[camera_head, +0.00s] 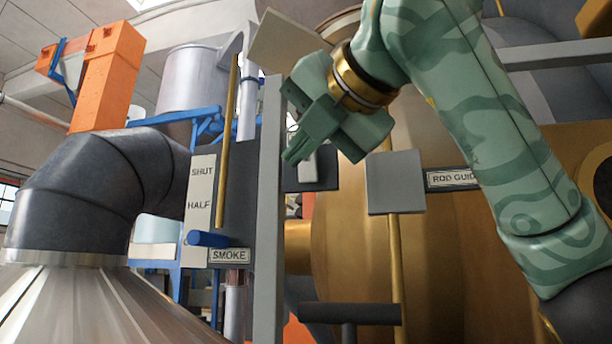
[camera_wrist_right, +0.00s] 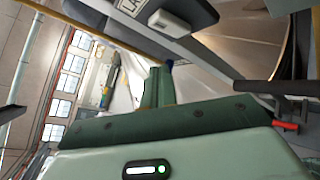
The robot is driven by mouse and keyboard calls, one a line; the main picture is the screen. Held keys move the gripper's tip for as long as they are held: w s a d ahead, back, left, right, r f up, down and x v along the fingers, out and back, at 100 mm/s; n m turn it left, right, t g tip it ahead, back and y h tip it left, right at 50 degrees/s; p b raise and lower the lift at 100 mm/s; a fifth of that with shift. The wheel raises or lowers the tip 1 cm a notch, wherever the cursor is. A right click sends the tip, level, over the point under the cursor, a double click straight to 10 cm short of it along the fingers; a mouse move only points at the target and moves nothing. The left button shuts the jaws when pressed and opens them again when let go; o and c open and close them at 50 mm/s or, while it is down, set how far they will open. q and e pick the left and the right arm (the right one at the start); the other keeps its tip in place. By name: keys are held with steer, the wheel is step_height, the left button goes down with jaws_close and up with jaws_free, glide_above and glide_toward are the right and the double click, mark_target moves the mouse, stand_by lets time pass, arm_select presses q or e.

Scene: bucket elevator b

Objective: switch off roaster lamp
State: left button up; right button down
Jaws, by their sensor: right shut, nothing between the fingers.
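A dark switch box (camera_head: 322,181) with a pale rocker (camera_head: 308,168) is on the grey post side in the head view, partly hidden behind my right gripper. In the right wrist view the box (camera_wrist_right: 190,8) is at the top, with its pale rocker (camera_wrist_right: 168,23) and a cut-off label (camera_wrist_right: 132,6) that seems to start "LA". My right gripper (camera_head: 292,157) is shut and empty, its fingertips close to the rocker in the head view. Its fingers also show in the right wrist view (camera_wrist_right: 158,88). I cannot tell whether they touch the rocker. No lit lamp is identifiable. My left gripper is out of view.
A grey upright post (camera_head: 269,210) stands left of the box. Left of it are a blue handle (camera_head: 208,239) and a SMOKE plate (camera_head: 229,256). A grey square plate (camera_head: 395,182) on a brass rod and a dark T-bar (camera_head: 350,313) stand right and below.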

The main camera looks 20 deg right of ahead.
steer(key=shift+s+a+r, duration=0.1)
steer(key=shift+s+a, duration=0.25)
steer(key=shift+s, duration=0.2)
steer(key=shift+s+a+r, duration=0.1)
steer(key=shift+s+a, duration=0.25)
steer(key=shift+s, duration=0.2)
